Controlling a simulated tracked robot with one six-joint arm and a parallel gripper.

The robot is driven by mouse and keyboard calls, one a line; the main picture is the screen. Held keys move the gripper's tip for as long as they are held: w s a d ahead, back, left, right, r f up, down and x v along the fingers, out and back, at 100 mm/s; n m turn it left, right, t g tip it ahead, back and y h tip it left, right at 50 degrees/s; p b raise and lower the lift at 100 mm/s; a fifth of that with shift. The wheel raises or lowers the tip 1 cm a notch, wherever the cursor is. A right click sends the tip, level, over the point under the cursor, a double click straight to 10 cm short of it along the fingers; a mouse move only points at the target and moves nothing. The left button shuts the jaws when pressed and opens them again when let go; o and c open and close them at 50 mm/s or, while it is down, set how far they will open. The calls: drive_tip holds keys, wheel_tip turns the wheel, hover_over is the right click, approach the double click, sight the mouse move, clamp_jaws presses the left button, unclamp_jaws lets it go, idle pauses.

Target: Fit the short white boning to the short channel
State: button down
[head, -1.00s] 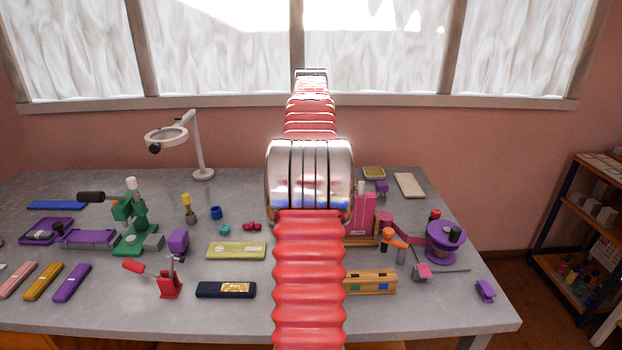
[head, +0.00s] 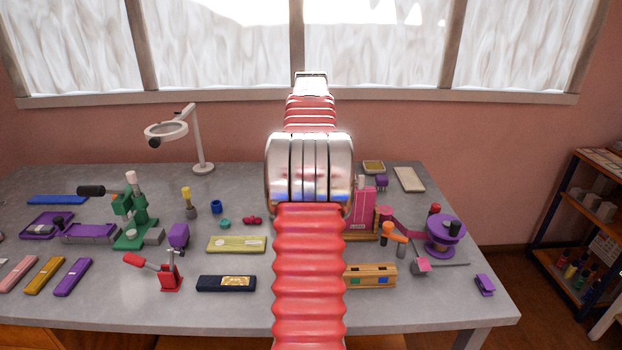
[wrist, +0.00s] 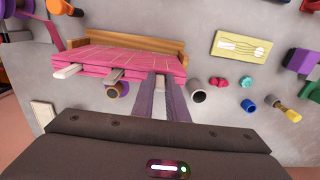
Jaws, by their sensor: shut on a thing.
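A pink quilted piece with channels (wrist: 125,62) lies against a wooden bar in the wrist view. Two pale strips, one at the far left (wrist: 68,70) and one nearer the middle (wrist: 114,74), stick out of its near edge. My gripper (wrist: 161,80) has its purple-grey fingers close together at that edge, right of the strips. A thin pale piece, seemingly the short white boning, shows between the fingers. Most of it is hidden, and I cannot tell how far it is in the channel. In the head view my arm hides the gripper and part of the pink piece (head: 363,213).
A dark cylinder (wrist: 198,96) stands just right of my fingers. A yellow-green card (head: 236,244), a navy case (head: 226,284) and a red clamp (head: 168,275) lie left of my arm. A purple spool (head: 443,235) and an orange-handled tool (head: 394,232) stand to the right.

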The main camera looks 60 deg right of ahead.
drive_tip(key=c, duration=1.7)
unclamp_jaws()
drive_tip(key=shift+o, duration=0.2)
drive_tip(key=shift+r, duration=0.1)
wheel_tip(320, 180, up, 13)
drive_tip(key=shift+r, duration=0.2)
